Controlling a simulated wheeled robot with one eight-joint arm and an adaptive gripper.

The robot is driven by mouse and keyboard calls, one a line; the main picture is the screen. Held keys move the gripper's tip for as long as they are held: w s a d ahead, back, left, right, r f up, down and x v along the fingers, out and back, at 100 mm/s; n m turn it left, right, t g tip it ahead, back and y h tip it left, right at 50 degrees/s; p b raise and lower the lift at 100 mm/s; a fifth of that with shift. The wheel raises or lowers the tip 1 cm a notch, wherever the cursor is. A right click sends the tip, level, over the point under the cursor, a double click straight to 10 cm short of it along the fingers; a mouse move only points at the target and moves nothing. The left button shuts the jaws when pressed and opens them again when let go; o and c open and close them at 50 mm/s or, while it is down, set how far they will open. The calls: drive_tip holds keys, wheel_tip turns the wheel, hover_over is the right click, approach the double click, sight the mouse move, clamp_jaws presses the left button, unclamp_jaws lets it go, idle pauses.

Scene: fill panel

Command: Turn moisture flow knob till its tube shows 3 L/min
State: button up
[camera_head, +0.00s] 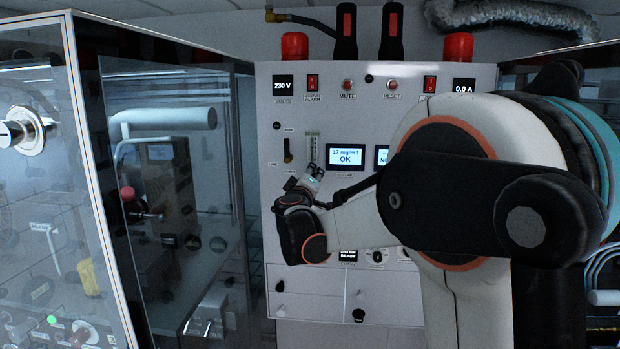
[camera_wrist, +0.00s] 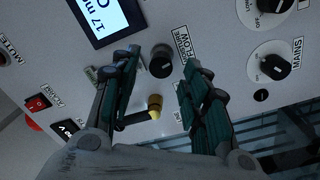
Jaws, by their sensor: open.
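The moisture flow knob (camera_wrist: 160,61) is a round black knob on the pale panel, with its label beside it in the wrist view. My gripper (camera_wrist: 161,57) is open, its two dark green-black fingers on either side of the knob in that view. I cannot tell whether they touch it. In the head view my gripper (camera_head: 313,175) is close to the panel front and hides the knob. The flow tube (camera_head: 312,147) is a narrow pale scale just above the gripper; its reading is too small to make out. In the wrist view the left finger mostly covers it.
A display (camera_head: 346,155) reads 17 mg/m3 OK. A black lever with a yellow end (camera_wrist: 153,106) is close to the fingers. The MAINS knob (camera_wrist: 275,66) is at the right in the wrist view. A glass-fronted cabinet (camera_head: 180,190) stands to the left.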

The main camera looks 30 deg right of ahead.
drive_tip(key=v, duration=1)
drive_tip(key=shift+s+a, duration=0.15)
drive_tip(key=s+a+f+m+g+y+b, duration=0.25)
drive_tip(key=s+f+b, duration=0.8)
drive_tip(key=f, duration=0.55)
drive_tip(key=s+a+f+m+g+y+b, duration=0.2)
drive_tip(key=s+a+f+g+y+b, duration=0.2)
drive_tip(key=s+f+b, duration=0.75)
drive_tip(key=s+a+f+y+b, duration=0.1)
drive_tip(key=s+a+f+y, duration=0.1)
drive_tip(key=s+a+f, duration=0.2)
drive_tip(key=s+a+f+g+y, duration=0.1)
drive_tip(key=s+a+f+y, duration=0.1)
drive_tip(key=s+a+f, duration=0.2)
wheel_tip(320, 180, down, 8)
drive_tip(key=s, duration=0.3)
drive_tip(key=shift+a+r+n+b, duration=0.2)
drive_tip(key=shift+a+n+b, duration=0.15)
